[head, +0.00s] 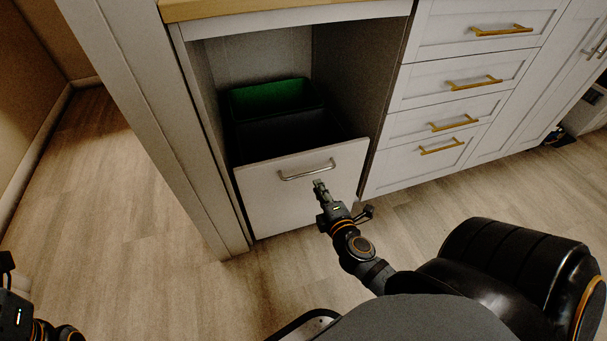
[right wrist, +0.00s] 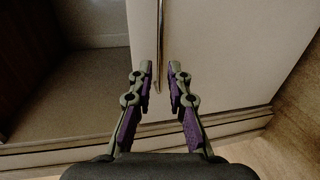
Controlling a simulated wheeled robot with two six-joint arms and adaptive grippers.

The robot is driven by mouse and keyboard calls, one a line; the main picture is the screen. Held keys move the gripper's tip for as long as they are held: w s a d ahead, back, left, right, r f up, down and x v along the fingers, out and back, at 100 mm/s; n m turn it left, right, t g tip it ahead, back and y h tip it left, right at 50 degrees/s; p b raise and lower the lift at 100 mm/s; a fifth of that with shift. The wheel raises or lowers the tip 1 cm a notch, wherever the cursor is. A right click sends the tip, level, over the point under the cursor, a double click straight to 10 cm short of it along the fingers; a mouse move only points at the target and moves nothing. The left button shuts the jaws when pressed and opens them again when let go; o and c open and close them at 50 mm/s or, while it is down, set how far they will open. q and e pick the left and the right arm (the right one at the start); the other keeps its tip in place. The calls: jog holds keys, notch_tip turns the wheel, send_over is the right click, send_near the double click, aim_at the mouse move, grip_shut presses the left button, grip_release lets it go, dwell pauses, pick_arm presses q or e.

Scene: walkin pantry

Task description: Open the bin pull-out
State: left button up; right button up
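The bin pull-out has a pale front panel (head: 265,198) with a silver bar handle (head: 307,171) near its top edge. My right gripper (head: 318,184) is at the panel, just below the handle's right part. In the right wrist view its fingers (right wrist: 160,76) are apart, with the handle's end (right wrist: 158,88) showing in the gap; contact cannot be told. My left gripper (head: 6,265) is partly in view at the lower left, its fingers unclear.
A column of closed drawers (head: 450,125) with brass handles stands to the right. A white cabinet side post (head: 150,110) is to the left. The wood floor (head: 130,240) in front and to the left is clear. A wooden countertop (head: 230,8) lies above the opening.

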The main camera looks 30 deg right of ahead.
aim_at(310, 173)
jog(key=x, duration=0.8)
jog(key=shift+w+d+f, duration=0.1)
jog(key=shift+w+f, duration=0.05)
jog(key=shift+w, duration=0.15)
grip_shut()
